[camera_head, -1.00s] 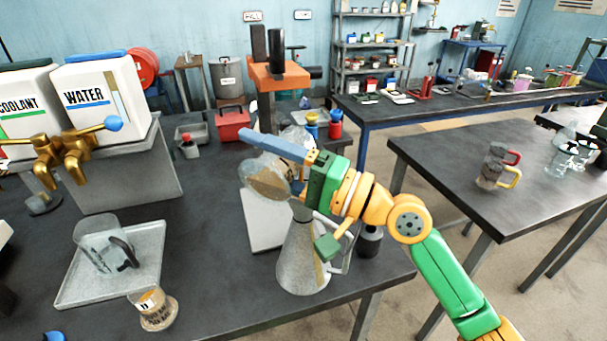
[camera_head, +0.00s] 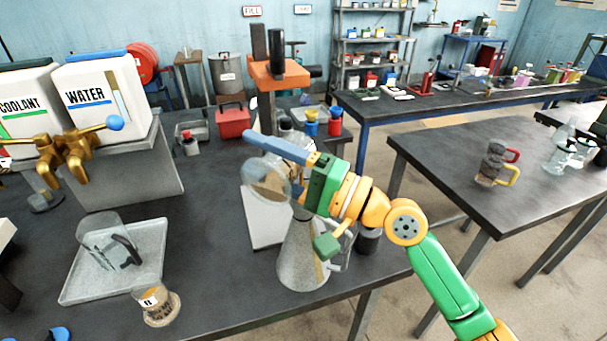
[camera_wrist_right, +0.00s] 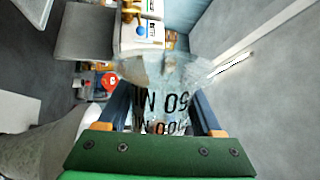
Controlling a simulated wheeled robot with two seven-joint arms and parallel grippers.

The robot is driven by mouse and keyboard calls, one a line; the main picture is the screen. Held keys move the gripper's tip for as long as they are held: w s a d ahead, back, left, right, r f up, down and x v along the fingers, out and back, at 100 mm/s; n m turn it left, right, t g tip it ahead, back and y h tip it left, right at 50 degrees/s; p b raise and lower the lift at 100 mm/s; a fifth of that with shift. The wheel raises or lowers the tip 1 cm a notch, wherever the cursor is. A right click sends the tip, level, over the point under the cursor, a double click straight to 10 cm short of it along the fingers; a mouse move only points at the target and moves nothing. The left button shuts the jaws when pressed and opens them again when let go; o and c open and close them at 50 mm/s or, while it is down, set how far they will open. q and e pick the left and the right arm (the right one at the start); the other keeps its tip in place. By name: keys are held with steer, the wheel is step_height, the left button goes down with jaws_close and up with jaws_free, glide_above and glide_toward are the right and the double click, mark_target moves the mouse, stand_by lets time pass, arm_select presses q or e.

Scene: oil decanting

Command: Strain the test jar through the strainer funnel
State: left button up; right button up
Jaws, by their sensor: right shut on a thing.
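My right gripper (camera_head: 285,150) is shut on a clear glass jar (camera_head: 268,182). The jar is tilted and holds some brownish contents. Black volume marks show on the jar (camera_wrist_right: 165,100) between the blue fingers in the right wrist view. Below it stands a grey metal conical vessel (camera_head: 300,262) with a handle, upright near the table's front edge. Its top lies partly behind the gripper and jar, so I cannot tell a strainer funnel apart there. I see no stream of liquid.
Water and coolant tanks (camera_head: 105,95) with brass taps stand behind. An orange press (camera_head: 278,75) is behind the jar. The dark tabletop (camera_head: 215,240) is clear between tray and vessel.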

steer(key=shift+m, duration=0.3)
steer(key=shift+w+r+p, duration=0.1)
steer(key=shift+p, duration=0.45)
steer(key=shift+w+d+r+m+t+p, duration=0.15)
steer(key=shift+r+m+t+p, duration=0.15)
steer(key=shift+m+p, duration=0.5)
